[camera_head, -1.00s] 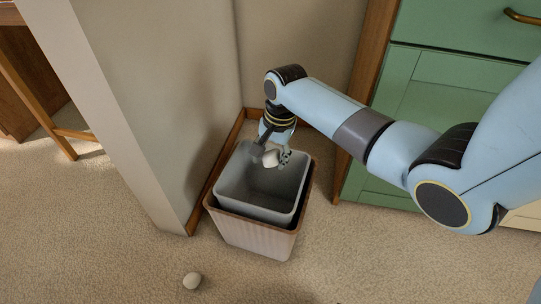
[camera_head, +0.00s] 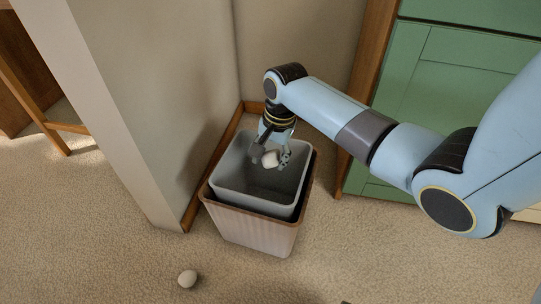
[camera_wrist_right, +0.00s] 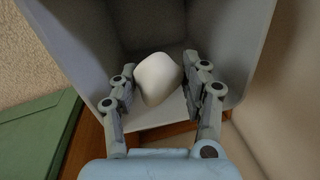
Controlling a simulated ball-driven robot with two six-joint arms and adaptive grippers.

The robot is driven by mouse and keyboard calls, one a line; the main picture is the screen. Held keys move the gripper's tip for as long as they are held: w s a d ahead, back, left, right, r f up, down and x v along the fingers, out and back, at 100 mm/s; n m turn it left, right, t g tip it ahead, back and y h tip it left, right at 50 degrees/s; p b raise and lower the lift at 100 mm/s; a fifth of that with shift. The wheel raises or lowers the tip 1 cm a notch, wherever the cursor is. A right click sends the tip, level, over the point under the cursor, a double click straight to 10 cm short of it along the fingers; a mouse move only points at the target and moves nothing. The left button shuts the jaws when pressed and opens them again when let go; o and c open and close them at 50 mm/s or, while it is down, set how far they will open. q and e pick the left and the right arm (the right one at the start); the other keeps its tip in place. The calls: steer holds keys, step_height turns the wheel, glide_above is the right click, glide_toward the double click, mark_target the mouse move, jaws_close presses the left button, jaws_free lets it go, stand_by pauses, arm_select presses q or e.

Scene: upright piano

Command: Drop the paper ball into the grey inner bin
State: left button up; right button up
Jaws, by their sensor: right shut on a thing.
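The white paper ball (camera_head: 270,159) is between the fingers of my right gripper (camera_head: 271,156), which is shut on it. The ball and fingertips are over the opening of the grey inner bin (camera_head: 232,172), toward its back side. The right wrist view shows the ball (camera_wrist_right: 158,78) between the two fingers, with the grey bin walls (camera_wrist_right: 85,65) around and beyond it. The grey bin stands inside a ribbed outer bin (camera_head: 252,230) with a brown rim. My left gripper is not in view.
Another whitish ball (camera_head: 188,279) lies on the carpet in front of the bins. A wall corner (camera_head: 170,130) stands close on the left. A green cabinet (camera_head: 440,100) is at the right. The carpet in front is mostly clear.

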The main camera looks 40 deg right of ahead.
mark_target(277, 156)
steer(key=o, duration=0.8)
steer(key=shift+c, duration=0.2)
step_height(277, 156, up, 12)
steer(key=s, duration=0.1)
steer(key=shift+s+d, duration=0.3)
steer(key=shift+d, duration=0.15)
steer(key=shift+f, duration=0.1)
